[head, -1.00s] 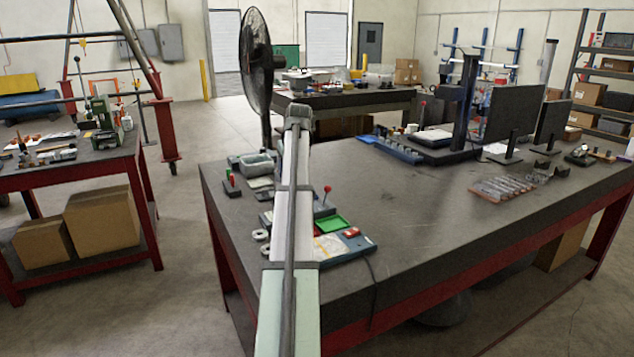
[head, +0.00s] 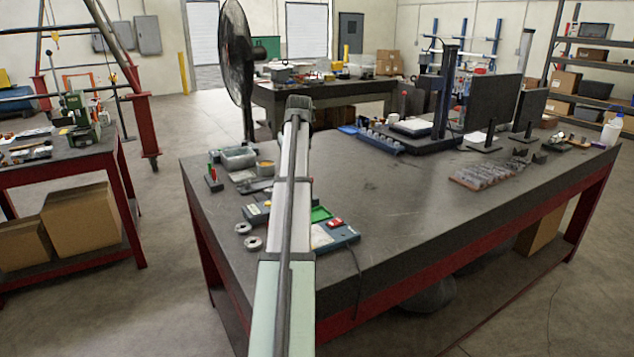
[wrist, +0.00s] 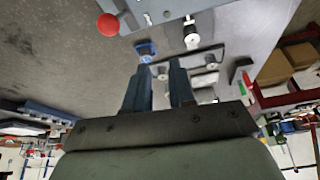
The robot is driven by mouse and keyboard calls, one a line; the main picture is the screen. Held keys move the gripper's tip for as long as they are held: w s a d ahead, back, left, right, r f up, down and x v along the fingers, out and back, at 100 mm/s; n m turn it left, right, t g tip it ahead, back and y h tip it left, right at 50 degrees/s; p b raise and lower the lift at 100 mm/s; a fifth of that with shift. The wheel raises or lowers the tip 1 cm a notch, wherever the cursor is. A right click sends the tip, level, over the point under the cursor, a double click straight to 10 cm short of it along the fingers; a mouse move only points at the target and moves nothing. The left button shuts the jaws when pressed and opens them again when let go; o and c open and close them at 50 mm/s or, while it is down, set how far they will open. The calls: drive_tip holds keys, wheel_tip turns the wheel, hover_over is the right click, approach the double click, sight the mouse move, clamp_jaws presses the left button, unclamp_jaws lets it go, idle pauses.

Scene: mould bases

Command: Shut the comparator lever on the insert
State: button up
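In the wrist view a red ball knob (wrist: 107,25), which looks like the comparator lever's end, shows at upper left. A white fitting with a dark end (wrist: 191,38) and a small blue part (wrist: 146,50) lie beyond my fingertips. I cannot tell which part is the insert. My gripper (wrist: 160,68) is open, with an empty gap between its two dark fingers, apart from the knob.
Monitors (head: 492,102) stand at the back right. The bench middle is clear.

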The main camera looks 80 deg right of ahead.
drive_tip(key=shift+m, duration=0.9)
drive_tip(key=s, duration=0.4)
drive_tip(key=s+f, duration=0.1)
drive_tip(key=s, duration=0.4)
drive_tip(key=s+d, duration=0.1)
drive_tip(key=s, duration=0.3)
drive_tip(key=shift+s+f, duration=0.15)
drive_tip(key=shift+s, duration=0.25)
clamp_jaws()
drive_tip(key=s+a+f+m, duration=0.15)
drive_tip(key=s+a, duration=0.25)
drive_tip(key=s, duration=0.5)
drive_tip(key=w+a+r+m+t+h, duration=0.2)
drive_tip(key=a+m+t, duration=0.3)
drive_tip(key=m, duration=0.6)
drive_tip(key=shift+w+a+t, duration=0.35)
drive_tip(key=shift+w+t, duration=0.15)
drive_tip(key=shift+w, duration=0.4)
drive_tip(key=shift+r, duration=0.1)
